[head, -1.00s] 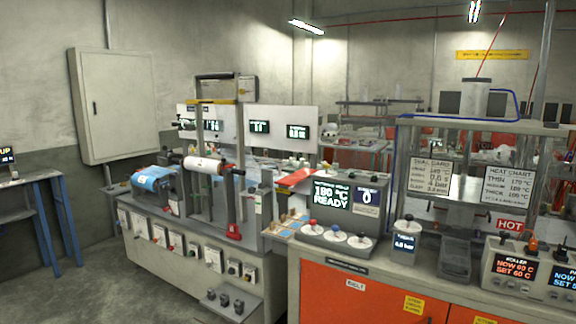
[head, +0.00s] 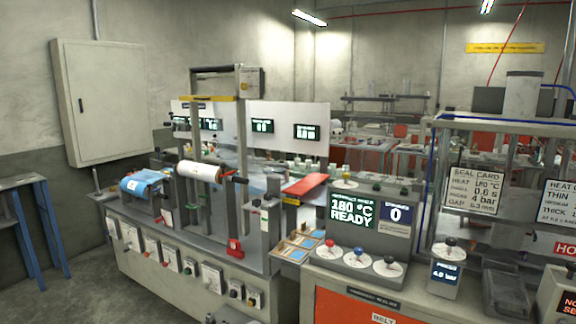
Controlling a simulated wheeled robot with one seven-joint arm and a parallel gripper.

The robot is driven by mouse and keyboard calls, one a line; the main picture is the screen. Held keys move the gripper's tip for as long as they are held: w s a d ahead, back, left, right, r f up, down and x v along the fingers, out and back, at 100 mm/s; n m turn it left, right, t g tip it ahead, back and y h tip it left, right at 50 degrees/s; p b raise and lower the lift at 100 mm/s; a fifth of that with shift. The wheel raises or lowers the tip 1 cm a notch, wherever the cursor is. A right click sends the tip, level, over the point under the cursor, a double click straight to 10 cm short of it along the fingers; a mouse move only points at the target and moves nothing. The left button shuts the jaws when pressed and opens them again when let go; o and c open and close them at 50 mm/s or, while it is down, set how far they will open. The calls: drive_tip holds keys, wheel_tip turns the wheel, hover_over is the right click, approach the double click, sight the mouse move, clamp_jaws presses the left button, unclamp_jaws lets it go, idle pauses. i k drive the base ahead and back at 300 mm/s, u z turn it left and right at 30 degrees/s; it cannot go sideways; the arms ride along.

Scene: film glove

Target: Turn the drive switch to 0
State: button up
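The grey film machine (head: 180,270) stands at the centre left. A row of white switch boxes with small knobs, among them one box (head: 211,277), runs along its front side. Their labels are too small to read, so I cannot tell which one is the drive switch. A red part (head: 235,249) sits at the machine's right front corner. A control box (head: 353,215) reads "180 °C READY" and "0", with red, blue and black knobs on white dials (head: 359,259) below it. My gripper is not in view.
A blue roll (head: 143,184) and a white roll (head: 200,172) are on the machine. An orange-fronted cabinet (head: 345,308) is at the right. A blue-legged table (head: 28,235) stands at the left. Grey floor (head: 95,290) at the lower left is clear.

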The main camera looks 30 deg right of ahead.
sight(344, 175)
drive_tip(key=u, duration=0.15)
drive_tip(key=i, duration=1.5)
drive_tip(key=z, duration=0.4)
drive_tip(key=i, duration=0.75)
drive_tip(key=z, duration=1.5)
drive_tip(key=i, duration=0.75)
drive_tip(key=z, duration=0.75)
